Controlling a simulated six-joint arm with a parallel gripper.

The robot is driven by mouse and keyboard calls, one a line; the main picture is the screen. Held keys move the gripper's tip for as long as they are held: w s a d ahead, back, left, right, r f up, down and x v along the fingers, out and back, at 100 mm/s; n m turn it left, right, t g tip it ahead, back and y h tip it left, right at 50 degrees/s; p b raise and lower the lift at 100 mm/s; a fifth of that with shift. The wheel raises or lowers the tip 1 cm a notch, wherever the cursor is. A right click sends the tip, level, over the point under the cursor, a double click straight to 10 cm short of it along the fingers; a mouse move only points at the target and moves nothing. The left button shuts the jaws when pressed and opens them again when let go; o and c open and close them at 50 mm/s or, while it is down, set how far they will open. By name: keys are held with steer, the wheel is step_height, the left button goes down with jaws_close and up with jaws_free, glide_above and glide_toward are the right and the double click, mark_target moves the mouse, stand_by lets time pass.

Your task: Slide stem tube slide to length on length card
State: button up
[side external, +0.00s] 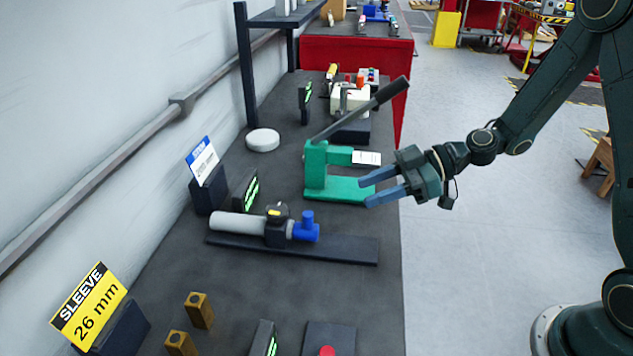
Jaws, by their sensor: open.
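The stem tube assembly lies on a dark base plate (345,250): a grey tube (238,223), a dark clamp block with a yellow mark (277,226), and a blue slide (306,229) with a raised knob at its right end. A blue-and-white card (202,160), probably the length card, stands in a dark holder behind the tube; its number is too blurred to read. My gripper (367,192) is open and empty, its two blue fingers pointing left. It is above and to the right of the blue slide, apart from it, in front of the green press.
A green press (318,172) with a long lever stands close behind my fingers. A green-lit display (252,190) stands behind the tube. A yellow sleeve card (88,305) and two brass blocks (199,310) are at the front left. A white disc (263,140) lies farther back.

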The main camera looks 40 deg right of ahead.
mark_target(310, 213)
steer(key=shift+x, duration=6.85)
steer(key=shift+f, duration=0.1)
steer(key=shift+c, duration=0.4)
jaws_close()
